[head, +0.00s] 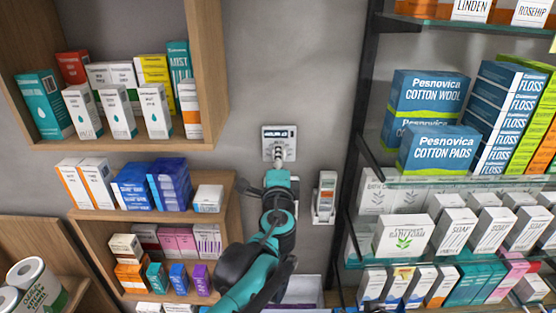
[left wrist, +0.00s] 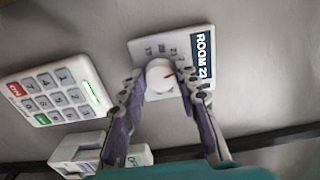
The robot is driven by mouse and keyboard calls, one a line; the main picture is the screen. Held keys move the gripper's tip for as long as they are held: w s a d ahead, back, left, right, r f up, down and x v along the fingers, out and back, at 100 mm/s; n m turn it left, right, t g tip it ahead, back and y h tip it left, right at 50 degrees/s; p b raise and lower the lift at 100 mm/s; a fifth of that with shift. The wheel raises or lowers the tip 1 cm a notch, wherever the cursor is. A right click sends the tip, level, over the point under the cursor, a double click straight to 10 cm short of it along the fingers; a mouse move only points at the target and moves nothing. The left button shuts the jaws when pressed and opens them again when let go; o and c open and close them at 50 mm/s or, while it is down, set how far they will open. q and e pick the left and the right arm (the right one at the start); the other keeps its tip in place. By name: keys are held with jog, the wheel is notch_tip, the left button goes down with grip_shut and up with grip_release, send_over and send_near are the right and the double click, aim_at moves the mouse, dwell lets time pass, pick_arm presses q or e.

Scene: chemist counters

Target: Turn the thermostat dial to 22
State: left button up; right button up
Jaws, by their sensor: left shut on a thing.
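The thermostat (head: 279,136) is a pale plate on the grey wall, with a dark label along its top edge. In the left wrist view it appears turned sideways, and its dark label (left wrist: 201,57) seems to read "ROOM 22". Small numbers stand beside the dial, too blurred to read surely. My left gripper (head: 278,160) is at the thermostat, its two fingers (left wrist: 164,88) on either side of the dial, shut on it. The gripper hides part of the plate in the head view. My right gripper is not visible.
A keypad (left wrist: 52,90) with red and green keys is on the wall close by. A white handset-like device (head: 325,195) hangs to the lower right of the thermostat. Wooden shelves (head: 205,75) with boxes stand left; glass shelves (head: 440,181) with boxes stand right.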

pick_arm(q)
jog(key=shift+f, duration=0.1)
jog(key=o, duration=1.2)
jog(key=shift+c, duration=0.2)
jog(key=shift+d, duration=0.1)
jog(key=s, duration=1.2)
